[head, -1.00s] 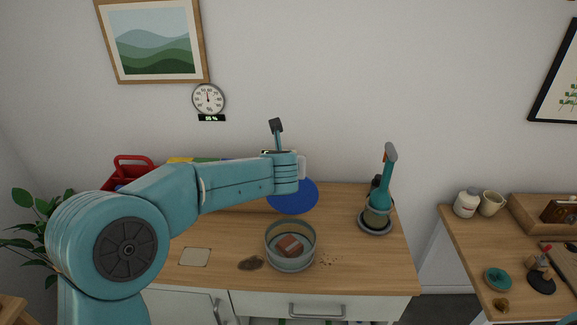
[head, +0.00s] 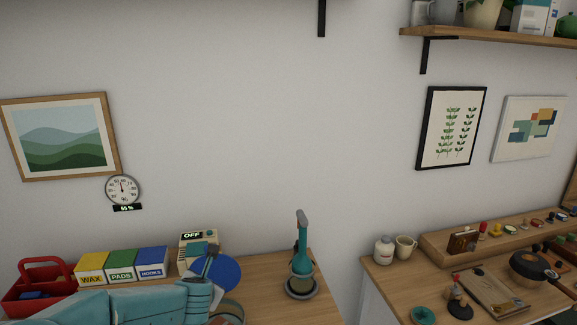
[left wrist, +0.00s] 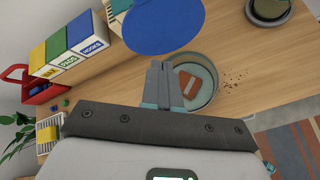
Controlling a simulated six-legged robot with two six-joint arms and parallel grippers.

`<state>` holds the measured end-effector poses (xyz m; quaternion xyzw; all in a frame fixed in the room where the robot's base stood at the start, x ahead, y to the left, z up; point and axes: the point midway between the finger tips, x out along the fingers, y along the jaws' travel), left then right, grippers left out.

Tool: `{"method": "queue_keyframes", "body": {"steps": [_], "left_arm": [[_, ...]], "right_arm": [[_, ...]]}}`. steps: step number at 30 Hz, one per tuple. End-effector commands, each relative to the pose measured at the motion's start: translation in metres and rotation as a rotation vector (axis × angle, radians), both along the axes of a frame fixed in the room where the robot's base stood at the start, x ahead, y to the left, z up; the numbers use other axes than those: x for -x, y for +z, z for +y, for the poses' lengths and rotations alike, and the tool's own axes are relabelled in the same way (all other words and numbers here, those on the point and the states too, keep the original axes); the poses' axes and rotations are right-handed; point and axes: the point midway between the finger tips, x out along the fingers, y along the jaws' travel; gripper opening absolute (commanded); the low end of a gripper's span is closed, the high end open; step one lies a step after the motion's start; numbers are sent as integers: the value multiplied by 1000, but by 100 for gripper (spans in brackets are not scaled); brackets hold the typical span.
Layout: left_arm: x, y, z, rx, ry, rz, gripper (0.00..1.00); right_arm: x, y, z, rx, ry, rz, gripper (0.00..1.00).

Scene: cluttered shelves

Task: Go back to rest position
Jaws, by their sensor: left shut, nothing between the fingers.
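My left arm reaches in low at the left of the head view. My left gripper (head: 209,262) is over the counter in front of the box marked OFF and beside the blue disc (head: 217,274). In the left wrist view the two fingers of my left gripper (left wrist: 164,68) are together with nothing between them. My right gripper is in neither view.
The counter (head: 258,292) also holds a red caddy (head: 38,280), WAX, PADS and HOOKS boxes (head: 122,264), the OFF box (head: 198,240) and a teal-handled tool in a dish (head: 301,265). A second counter (head: 390,285) with jars and small items stands at right, past a gap.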

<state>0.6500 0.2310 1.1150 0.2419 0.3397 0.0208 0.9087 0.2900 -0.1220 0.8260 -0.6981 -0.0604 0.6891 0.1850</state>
Motion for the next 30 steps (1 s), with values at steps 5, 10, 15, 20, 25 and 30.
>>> {"method": "queue_keyframes", "body": {"steps": [5, 10, 15, 20, 25, 30], "left_arm": [[61, -145, -20, -443, -550, 280, 0], [148, -248, -48, -729, -1154, 435, 0], [256, -317, -81, -887, -1787, 412, 0], [332, -339, -103, -933, -2187, 269, 0], [361, -342, -112, -944, -2338, 175, 0], [362, -341, -112, -947, -2344, 170, 0]], "right_arm": [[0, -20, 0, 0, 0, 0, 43], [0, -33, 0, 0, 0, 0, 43], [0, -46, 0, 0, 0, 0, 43], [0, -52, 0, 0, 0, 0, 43], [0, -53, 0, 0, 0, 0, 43], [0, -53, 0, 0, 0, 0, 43]]}}
